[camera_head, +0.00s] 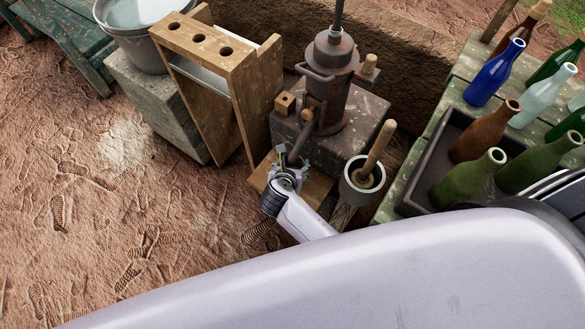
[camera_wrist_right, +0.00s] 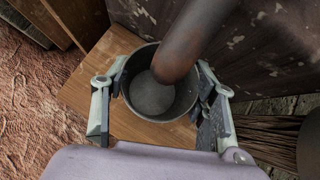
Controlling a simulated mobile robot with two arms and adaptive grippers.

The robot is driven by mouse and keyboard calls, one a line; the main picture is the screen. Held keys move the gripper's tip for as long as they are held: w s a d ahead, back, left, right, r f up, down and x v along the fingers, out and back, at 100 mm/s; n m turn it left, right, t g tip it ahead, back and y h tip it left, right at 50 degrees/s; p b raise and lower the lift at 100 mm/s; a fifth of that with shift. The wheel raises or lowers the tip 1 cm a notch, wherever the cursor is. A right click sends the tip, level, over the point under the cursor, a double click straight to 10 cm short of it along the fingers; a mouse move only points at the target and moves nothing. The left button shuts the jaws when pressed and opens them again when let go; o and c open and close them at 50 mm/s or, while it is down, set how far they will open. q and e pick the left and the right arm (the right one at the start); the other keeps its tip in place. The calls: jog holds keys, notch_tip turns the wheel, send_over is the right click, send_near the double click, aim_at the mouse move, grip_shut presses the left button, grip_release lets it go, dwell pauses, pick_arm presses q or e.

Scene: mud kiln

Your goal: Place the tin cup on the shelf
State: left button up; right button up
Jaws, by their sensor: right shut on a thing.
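The grey tin cup (camera_wrist_right: 150,100) shows in the right wrist view, upright, mouth up. A rusty pipe (camera_wrist_right: 190,40) comes down over its mouth and hides part of it. My right gripper (camera_wrist_right: 160,88) is shut on the cup, one finger on each side. In the head view my right gripper (camera_head: 284,168) is just below the rusty pump's spout (camera_head: 299,140); I cannot make out the cup there. A wooden board (camera_head: 313,189) lies below the gripper; whether the cup touches it is unclear. A wooden rack (camera_head: 243,75) with holes stands to the left. My left gripper is not in view.
The pump (camera_head: 328,85) stands on a dark block (camera_head: 350,130). A bucket (camera_head: 135,38) sits on a stone block (camera_head: 160,100). Ground at left is open.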

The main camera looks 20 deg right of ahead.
aim_at(294, 167)
jog(key=shift+w+d, duration=0.1)
jog(key=shift+w, duration=0.2)
jog(key=shift+f, duration=0.3)
notch_tip(294, 167, down, 2)
jog(key=shift+f+b, duration=0.2)
jog(key=shift+b, duration=0.35)
jog(key=shift+f, duration=0.25)
jog(key=shift+f, duration=0.15)
jog(key=o, duration=1.2)
jog(key=shift+o, duration=0.2)
